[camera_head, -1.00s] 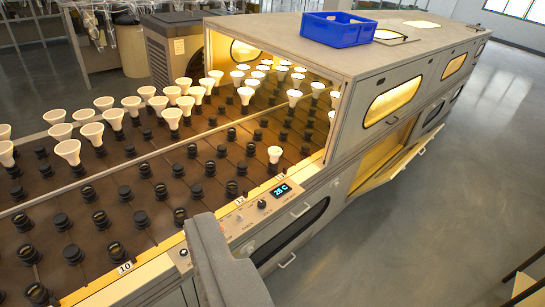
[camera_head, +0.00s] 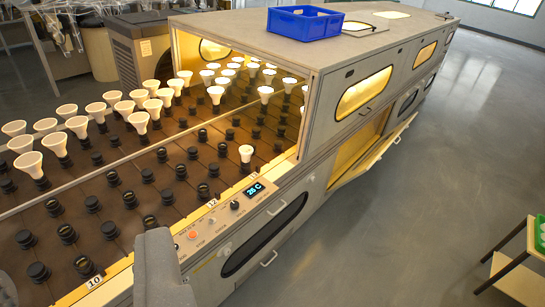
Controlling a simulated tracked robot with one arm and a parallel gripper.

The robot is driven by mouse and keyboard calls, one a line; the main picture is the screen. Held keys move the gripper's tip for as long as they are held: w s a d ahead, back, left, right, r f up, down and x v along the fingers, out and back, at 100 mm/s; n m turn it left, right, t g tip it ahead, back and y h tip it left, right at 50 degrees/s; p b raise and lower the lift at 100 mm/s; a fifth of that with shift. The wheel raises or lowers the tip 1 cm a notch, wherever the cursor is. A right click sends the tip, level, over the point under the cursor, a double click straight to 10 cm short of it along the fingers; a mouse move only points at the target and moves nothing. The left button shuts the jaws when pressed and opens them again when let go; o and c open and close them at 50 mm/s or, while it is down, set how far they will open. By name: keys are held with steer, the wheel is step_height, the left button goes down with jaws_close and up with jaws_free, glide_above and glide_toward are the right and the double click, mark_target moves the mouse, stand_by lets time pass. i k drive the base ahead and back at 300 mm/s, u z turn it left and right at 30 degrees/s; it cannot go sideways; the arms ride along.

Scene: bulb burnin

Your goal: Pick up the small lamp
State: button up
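A small white lamp (camera_head: 246,153) stands upright in a black socket near the front edge of the rack, just at the mouth of the oven-like cabinet. It stands apart from the other lamps and looks smaller than the large white ones to the left. A grey padded part of my gripper (camera_head: 160,268) shows at the bottom edge, in front of the rack and well short of the lamp. Its fingertips cannot be made out, so whether it is open or shut is hidden.
The rack (camera_head: 130,172) holds rows of black sockets and several large white lamps. The cabinet (camera_head: 318,108) has a lower door (camera_head: 372,158) hanging open into the aisle. A blue crate (camera_head: 305,23) sits on top. A small shelf (camera_head: 518,275) stands at right. The floor between is clear.

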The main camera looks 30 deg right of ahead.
mark_target(246, 151)
steer(key=z, duration=2)
steer(key=i, duration=2.5)
steer(key=u, duration=2.35)
steer(key=i, duration=0.9)
steer(key=u, duration=0.05)
